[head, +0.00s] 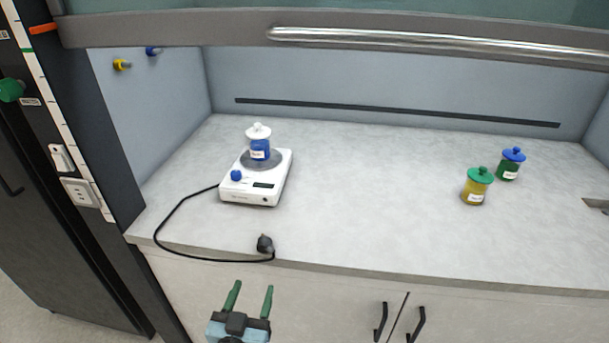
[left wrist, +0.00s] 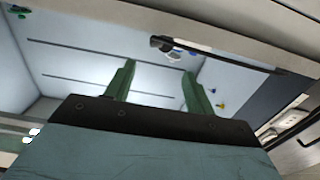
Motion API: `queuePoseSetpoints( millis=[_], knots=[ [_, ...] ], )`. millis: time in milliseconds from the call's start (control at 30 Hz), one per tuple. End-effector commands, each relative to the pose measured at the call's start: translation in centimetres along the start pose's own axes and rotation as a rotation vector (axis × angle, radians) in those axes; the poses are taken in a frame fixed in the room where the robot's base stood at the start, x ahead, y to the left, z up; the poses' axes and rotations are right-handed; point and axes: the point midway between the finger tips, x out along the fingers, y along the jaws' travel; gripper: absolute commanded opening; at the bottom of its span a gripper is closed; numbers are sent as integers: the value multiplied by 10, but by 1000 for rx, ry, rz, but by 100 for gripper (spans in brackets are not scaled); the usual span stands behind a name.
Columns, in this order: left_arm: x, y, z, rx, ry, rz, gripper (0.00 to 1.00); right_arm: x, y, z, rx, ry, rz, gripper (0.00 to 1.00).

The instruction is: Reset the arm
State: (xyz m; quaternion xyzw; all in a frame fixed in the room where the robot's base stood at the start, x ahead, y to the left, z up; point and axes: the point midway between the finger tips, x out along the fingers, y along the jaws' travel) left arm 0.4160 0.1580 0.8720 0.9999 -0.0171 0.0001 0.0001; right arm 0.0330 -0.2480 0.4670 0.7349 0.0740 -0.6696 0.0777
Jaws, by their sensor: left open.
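My left gripper (head: 251,300) is at the bottom of the head view, in front of the counter's front edge. Its two green fingers are apart and nothing is between them. In the left wrist view the fingers (left wrist: 157,88) also stand apart and empty, with the pale cabinet interior beyond them. My right gripper is in neither view.
A white hotplate (head: 251,194) with a blue, white-lidded jar (head: 260,147) stands on the counter. Its plug (head: 265,244) lies near the front edge. A yellow jar (head: 475,188) and a green jar (head: 509,166) stand at right. The middle counter is clear. A raised sash (head: 340,37) spans the top.

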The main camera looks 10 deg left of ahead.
Motion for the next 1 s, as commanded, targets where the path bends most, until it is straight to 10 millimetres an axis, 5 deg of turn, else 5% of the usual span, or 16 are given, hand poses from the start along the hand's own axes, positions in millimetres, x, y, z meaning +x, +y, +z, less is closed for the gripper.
queuePoseSetpoints(
  millis=[167,367,500,700,900,1000],
  knots=[
    [-4,4,28,0,-67,17,54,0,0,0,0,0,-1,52],
    [-46,16,148,8,-374,83,54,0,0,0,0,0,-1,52],
    [-105,14,239,28,-639,123,54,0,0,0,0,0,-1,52],
    [-217,-12,339,74,-1011,152,54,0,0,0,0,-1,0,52],
    [-327,-52,391,121,-1317,147,54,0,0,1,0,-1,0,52],
    [-362,-68,401,137,-1411,139,54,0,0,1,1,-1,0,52]
  ],
)
